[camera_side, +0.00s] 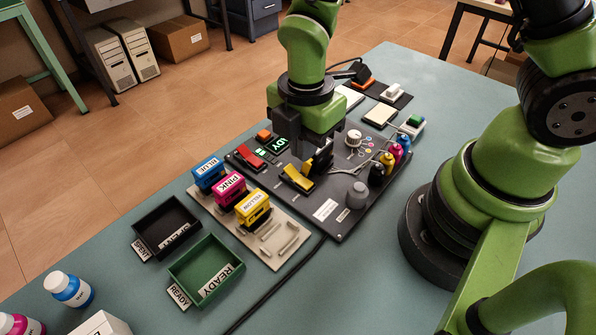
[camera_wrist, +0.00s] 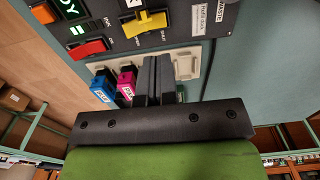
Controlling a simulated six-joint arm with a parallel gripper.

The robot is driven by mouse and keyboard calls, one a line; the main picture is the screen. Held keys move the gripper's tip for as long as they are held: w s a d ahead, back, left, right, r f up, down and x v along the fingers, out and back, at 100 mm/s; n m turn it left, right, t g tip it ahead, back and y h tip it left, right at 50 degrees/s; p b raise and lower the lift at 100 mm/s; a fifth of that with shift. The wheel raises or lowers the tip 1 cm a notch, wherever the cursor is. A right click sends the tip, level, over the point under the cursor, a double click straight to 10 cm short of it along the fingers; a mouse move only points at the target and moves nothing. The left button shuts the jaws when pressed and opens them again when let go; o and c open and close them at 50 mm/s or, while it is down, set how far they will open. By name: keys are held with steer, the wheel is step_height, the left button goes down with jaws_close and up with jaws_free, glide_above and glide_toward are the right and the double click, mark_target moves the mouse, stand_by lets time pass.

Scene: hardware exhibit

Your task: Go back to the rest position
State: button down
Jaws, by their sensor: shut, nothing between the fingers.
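My gripper (camera_side: 318,158) is above the dark control panel (camera_side: 345,228), close to the yellow lever (camera_side: 297,178) in the side view. In the wrist view its two dark fingers (camera_wrist: 158,78) are together with nothing between them. The yellow lever (camera_wrist: 145,23) and the red lever (camera_wrist: 88,47) show beyond the fingertips there. I cannot tell whether the fingertips touch the panel. The red lever (camera_side: 250,160) lies to the left in the side view. A small screen (camera_side: 281,145) glows green; my gripper partly covers its surroundings.
A beige rack (camera_side: 272,262) holds blue (camera_side: 209,173), pink (camera_side: 229,188) and yellow (camera_side: 252,208) cartridges. A black tray (camera_side: 166,228) and a green READY tray (camera_side: 207,270) stand left.

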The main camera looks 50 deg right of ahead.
steer(key=s+d+r+m+t, duration=0.2)
steer(key=s+r+m, duration=0.1)
steer(key=r+m, duration=0.4)
steer(key=s+d+r+m+t+y, duration=0.1)
steer(key=s+r+m+t, duration=0.1)
steer(key=r+m, duration=0.5)
steer(key=s+d+r+m+t+y, duration=0.1)
steer(key=s+d+r+m+t, duration=0.1)
steer(key=s+r+m, duration=0.3)
step_height(320, 180, up, 3)
steer(key=m+t, duration=0.1)
steer(key=m, duration=0.2)
steer(key=shift+d, duration=0.35)
